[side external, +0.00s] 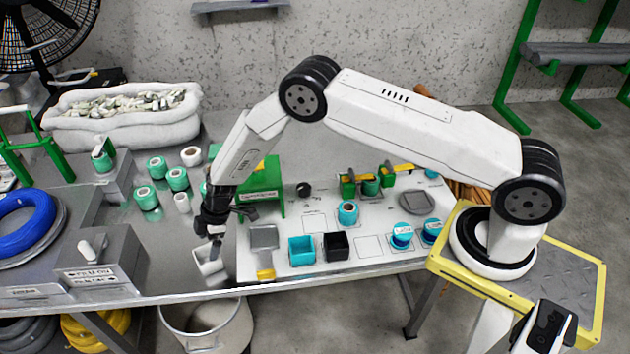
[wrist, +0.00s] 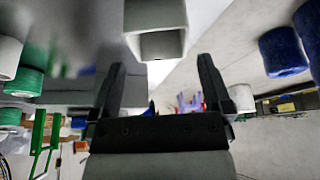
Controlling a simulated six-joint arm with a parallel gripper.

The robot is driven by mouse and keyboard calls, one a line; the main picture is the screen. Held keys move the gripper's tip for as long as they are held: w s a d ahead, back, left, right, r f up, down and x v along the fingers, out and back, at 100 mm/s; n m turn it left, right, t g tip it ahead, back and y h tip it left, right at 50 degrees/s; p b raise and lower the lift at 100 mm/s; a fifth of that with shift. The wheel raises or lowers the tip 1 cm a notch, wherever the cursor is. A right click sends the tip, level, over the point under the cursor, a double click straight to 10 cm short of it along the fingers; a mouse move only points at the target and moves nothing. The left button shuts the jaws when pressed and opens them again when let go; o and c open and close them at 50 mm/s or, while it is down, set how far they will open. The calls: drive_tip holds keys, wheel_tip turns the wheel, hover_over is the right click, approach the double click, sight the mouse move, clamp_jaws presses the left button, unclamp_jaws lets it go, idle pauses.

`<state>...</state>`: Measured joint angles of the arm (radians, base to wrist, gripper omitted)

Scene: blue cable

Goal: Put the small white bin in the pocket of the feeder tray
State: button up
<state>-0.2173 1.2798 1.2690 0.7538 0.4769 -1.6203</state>
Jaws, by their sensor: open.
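The small white bin (side external: 207,264) is at the front edge of the grey metal table, left of the white feeder tray (side external: 290,219). It looks tilted in the side view. My gripper (side external: 214,240) points down just above it. In the wrist view, my gripper (wrist: 160,82) is open, and the hollow white bin (wrist: 156,42) shows beyond the fingertips, between their lines. I cannot tell whether a finger touches it. The tray holds a teal bin (side external: 301,250) and a black bin (side external: 336,246). An outlined square (side external: 370,246) right of the black bin is empty.
A grey square dish (side external: 264,237) and a green stand (side external: 262,186) are right of my gripper. Green and white spools (side external: 147,198) stand behind left. A grey box (side external: 101,264) is at left. A white bucket (side external: 206,322) stands below the table edge.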

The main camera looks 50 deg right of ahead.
sight(205, 258)
drive_tip(key=shift+a+f, duration=0.25)
drive_tip(key=shift+f, duration=0.3)
drive_tip(key=shift+f, duration=0.15)
drive_tip(key=shift+x, duration=2.45)
drive_tip(key=shift+w, duration=0.1)
drive_tip(key=c, duration=1.1)
